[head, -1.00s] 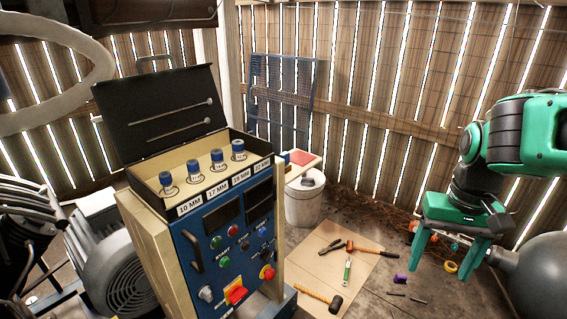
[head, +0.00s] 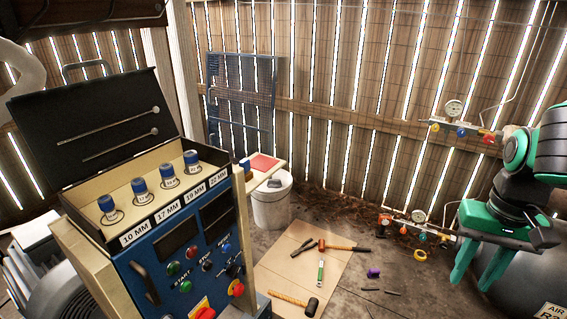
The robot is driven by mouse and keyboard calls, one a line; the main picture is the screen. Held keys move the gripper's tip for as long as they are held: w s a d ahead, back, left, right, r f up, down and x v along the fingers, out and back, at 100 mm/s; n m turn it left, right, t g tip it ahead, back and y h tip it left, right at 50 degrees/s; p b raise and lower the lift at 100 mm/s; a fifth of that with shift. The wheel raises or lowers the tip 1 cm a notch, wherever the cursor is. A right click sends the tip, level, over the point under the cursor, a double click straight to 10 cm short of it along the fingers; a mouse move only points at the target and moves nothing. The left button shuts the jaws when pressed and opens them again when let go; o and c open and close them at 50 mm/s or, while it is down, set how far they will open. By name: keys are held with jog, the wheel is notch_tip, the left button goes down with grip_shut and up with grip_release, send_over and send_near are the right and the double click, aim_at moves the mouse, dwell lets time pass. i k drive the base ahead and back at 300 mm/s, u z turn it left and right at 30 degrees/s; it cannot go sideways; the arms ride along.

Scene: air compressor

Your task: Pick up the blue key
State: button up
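I cannot make out a clear key shape. Several blue-topped sockets stand upright in the open box on the control cabinet; the rightmost (head: 191,162) is above the 22 MM label, the leftmost (head: 108,207) above the 10 MM label. A small blue item (head: 245,166) shows at the edge of the board on the white bucket, partly hidden by the box. My gripper (head: 473,283) is at the right, pointing down, its green fingers apart with nothing between them. It is well away from all these blue things.
The blue control cabinet (head: 172,278) with its raised black lid (head: 90,125) fills the left. A white bucket (head: 271,208) stands behind it. Hammers and other tools lie on a floor sheet (head: 290,268). Gauges and valves (head: 453,108) line the right wall. A grey tank (head: 510,295) is behind my gripper.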

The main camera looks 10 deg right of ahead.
aim_at(245, 163)
jog(key=z, duration=1.1)
jog(key=i, duration=1.1)
jog(key=u, duration=1.15)
